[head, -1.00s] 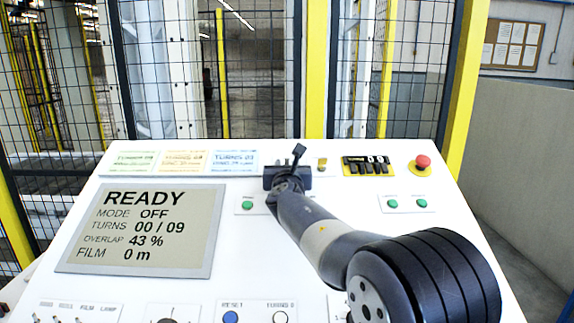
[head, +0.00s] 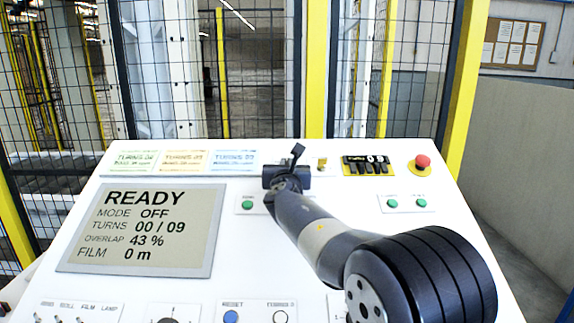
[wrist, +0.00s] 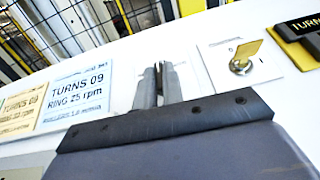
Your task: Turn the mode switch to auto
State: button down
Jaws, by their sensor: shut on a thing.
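My gripper (wrist: 160,88) has its two fingers close together at the white panel, in the wrist view. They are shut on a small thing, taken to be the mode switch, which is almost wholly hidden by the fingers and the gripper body. In the head view my gripper (head: 280,178) is at the panel's upper middle, left of the small key switch. The display (head: 145,228) reads READY, MODE OFF, TURNS 00 / 09. The switch's position marks are hidden.
A key switch with a yellow tag (wrist: 242,58) is just right of my fingers. Label cards (wrist: 78,88) lie left. A turns counter (head: 367,165), a red mushroom button (head: 422,162) and green buttons (head: 392,203) are further right. A mesh fence stands behind the panel.

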jog(key=shift+a+f+h+p, duration=0.1)
jog(key=shift+f+h+p, duration=0.05)
jog(key=shift+h+p, duration=0.15)
jog(key=m+h+p, duration=0.2)
jog(key=shift+a+m+g+p, duration=0.2)
jog(key=shift+m+g+p, duration=0.1)
jog(key=shift+m, duration=0.1)
jog(key=m+g+h+p, duration=0.2)
jog(key=m+h+p, duration=0.2)
jog(key=m+h, duration=0.1)
jog(key=shift+w+a+p, duration=0.1)
jog(key=shift+a+p, duration=0.05)
jog(key=shift+p, duration=0.2)
jog(key=m+g+h+p, duration=0.2)
jog(key=shift+m, duration=0.3)
jog(key=shift+g+h+p, duration=0.3)
jog(key=shift+p, duration=0.05)
jog(key=shift+f+m, duration=0.2)
jog(key=shift+m, duration=0.2)
jog(key=c, duration=1.5)
grip_release()
jog(key=shift+r, duration=0.1)
jog(key=shift+w+a, duration=0.1)
jog(key=shift+r, duration=0.1)
